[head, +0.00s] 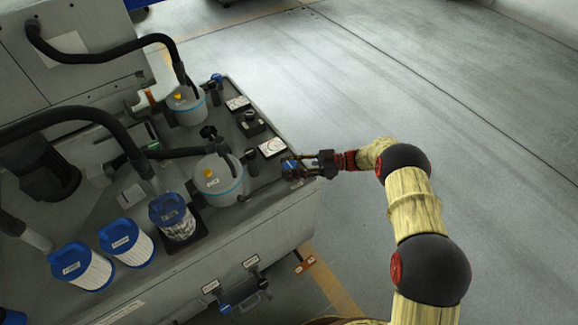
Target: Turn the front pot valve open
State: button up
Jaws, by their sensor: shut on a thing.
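The front pot (221,187) is a pale round vessel with a light blue band and a yellow spot on its lid. It stands at the right part of the grey bench. The front pot valve (290,167) is a small blue handle near the bench's right edge. My gripper (297,166) reaches in from the right, with its dark fingers closed on this blue handle. The fingers partly hide the handle, and I cannot tell how far it is turned.
A similar rear pot (186,108) stands further back, with another blue handle (216,77) beside it. White gauge plates (272,147) lie near my gripper. Blue-capped filter cartridges (127,242) and black hoses (95,120) occupy the left. Open floor (430,90) lies to the right.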

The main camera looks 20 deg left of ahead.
dwell(0.4)
jog(key=o, duration=1.2)
jog(key=shift+c, duration=0.2)
jog(key=shift+v, duration=6)
jog(key=shift+w, duration=0.15)
